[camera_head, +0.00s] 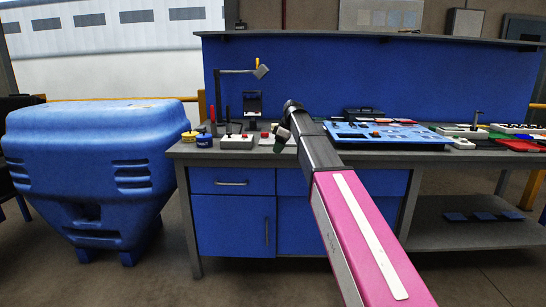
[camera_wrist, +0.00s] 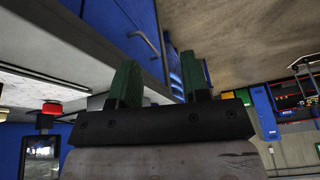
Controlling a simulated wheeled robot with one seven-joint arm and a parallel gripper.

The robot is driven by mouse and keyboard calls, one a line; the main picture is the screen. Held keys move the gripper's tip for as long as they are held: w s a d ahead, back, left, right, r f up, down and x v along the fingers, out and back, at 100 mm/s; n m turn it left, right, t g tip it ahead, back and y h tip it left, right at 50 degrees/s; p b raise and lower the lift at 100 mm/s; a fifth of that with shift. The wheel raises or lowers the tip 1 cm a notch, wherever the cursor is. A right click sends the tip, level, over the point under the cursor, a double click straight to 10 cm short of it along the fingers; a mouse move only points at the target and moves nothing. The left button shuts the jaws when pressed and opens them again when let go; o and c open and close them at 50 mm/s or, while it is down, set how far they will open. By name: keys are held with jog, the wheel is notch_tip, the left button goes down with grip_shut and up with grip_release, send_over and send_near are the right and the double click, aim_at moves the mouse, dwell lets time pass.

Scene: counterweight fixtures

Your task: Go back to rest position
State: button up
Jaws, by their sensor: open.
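My gripper (camera_wrist: 160,72) shows in the wrist view with its two green fingers spread apart. Nothing is held between them. In the head view my arm reaches forward to the workbench (camera_head: 232,158), and my gripper (camera_head: 281,138) is at its far end, over or near the bench top. Its fingers are small and partly hidden there, so I cannot tell whether they touch anything. In the wrist view a blue drawer front with a metal handle (camera_wrist: 146,42) lies beyond the fingers.
A light blue panel with parts (camera_head: 385,134) lies right of my gripper. A white button box (camera_head: 237,142), small round tubs (camera_head: 204,141) and a desk lamp (camera_head: 238,71) stand left. A big blue container (camera_head: 95,150) stands on the floor left of the bench.

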jog(key=s+d+f+m+h, duration=0.1)
jog(key=s+d+f+m, duration=0.2)
jog(key=f, duration=0.4)
jog(key=s+d+f+m, duration=0.2)
jog(key=s+d+f, duration=0.1)
jog(key=s+f, duration=0.3)
jog(key=s+d+f+m+h, duration=0.15)
jog(key=s+f, duration=0.25)
jog(key=f, duration=0.5)
jog(key=s+d+f+m, duration=0.4)
jog(key=s+f, duration=0.3)
jog(key=s, duration=0.2)
jog(key=s+d+f+m+h, duration=0.1)
jog(key=s+d+f+m, duration=0.3)
jog(key=s+f, duration=0.4)
jog(key=shift+s+d+f, duration=0.2)
jog(key=shift+s+d, duration=0.25)
jog(key=shift+s, duration=0.4)
jog(key=shift+m+h, duration=0.25)
